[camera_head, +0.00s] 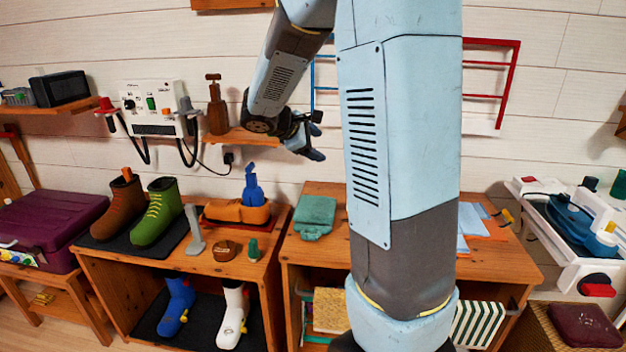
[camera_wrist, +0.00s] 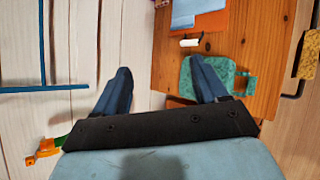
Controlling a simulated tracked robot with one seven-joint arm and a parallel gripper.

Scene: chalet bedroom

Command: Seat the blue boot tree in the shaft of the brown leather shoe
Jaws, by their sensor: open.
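The brown leather shoe (camera_head: 123,208) is a tall boot standing upright on a dark mat at the left of the left wooden bench; a small brown-orange piece shows at its top opening. A blue upright piece, which looks like the blue boot tree (camera_head: 253,188), stands at an orange-brown block (camera_head: 237,211) on the same bench's back right; how it sits there is unclear. My gripper (camera_head: 317,136) is open and empty, in the air above and right of the blue piece. In the wrist view its blue fingers (camera_wrist: 160,66) are spread apart, with nothing between them.
A green boot (camera_head: 156,212) stands beside the brown one. A grey upright piece (camera_head: 195,233), a brown lump (camera_head: 226,250) and a small green piece (camera_head: 253,249) stand in front. A teal folded item (camera_head: 315,214) lies on the right bench. A wall shelf (camera_head: 240,137) juts out nearby.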

